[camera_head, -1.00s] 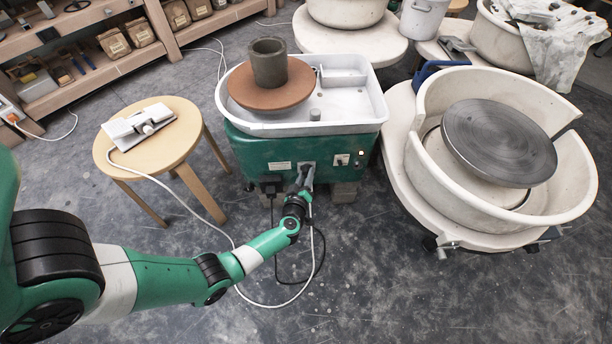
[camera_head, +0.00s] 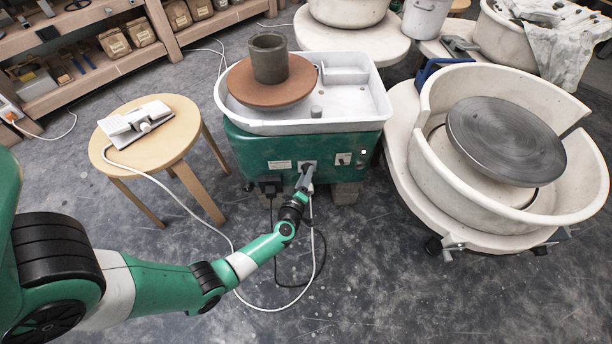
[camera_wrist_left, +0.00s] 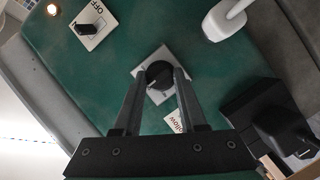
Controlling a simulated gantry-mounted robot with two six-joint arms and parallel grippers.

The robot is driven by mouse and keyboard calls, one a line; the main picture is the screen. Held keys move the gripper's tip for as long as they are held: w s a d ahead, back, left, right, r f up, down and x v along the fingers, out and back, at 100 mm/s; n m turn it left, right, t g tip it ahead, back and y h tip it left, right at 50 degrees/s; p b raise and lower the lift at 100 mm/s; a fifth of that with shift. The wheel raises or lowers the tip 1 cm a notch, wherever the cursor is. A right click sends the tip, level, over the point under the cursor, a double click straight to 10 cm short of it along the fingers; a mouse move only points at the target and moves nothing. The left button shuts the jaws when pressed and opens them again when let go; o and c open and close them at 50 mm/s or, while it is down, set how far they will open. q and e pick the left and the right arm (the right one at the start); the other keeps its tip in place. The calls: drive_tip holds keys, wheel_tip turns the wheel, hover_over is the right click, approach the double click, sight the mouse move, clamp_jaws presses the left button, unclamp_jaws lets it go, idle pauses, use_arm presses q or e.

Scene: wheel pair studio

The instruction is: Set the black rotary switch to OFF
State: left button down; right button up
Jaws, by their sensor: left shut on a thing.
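The green wheel machine (camera_head: 245,150) has a front panel with a round black knob (camera_wrist_left: 158,74) on a light grey square plate; the knob has a pale pointer line. My left gripper (camera_head: 306,172) reaches this panel from the front. In the left wrist view the fingers of the gripper (camera_wrist_left: 158,82) are shut on the round knob, one on each side. Beside it is a black switch (camera_wrist_left: 86,29) on a white plate (camera_head: 343,159) printed OFF, apart from the fingers. In the head view the fingers hide most of the knob. My right gripper is not in view.
A small lamp (camera_wrist_left: 52,9) glows near the OFF plate. A wooden stool (camera_head: 180,135) holds a white pedal (camera_head: 138,122). A large wheel basin (camera_head: 430,175) stands right.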

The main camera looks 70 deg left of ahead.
use_arm(q)
drive_tip(key=shift+c, duration=2.3)
unclamp_jaws()
drive_tip(key=p+v, duration=0.5)
drive_tip(key=v, duration=0.6)
drive_tip(key=shift+s+d, duration=0.2)
drive_tip(key=shift+d, duration=0.05)
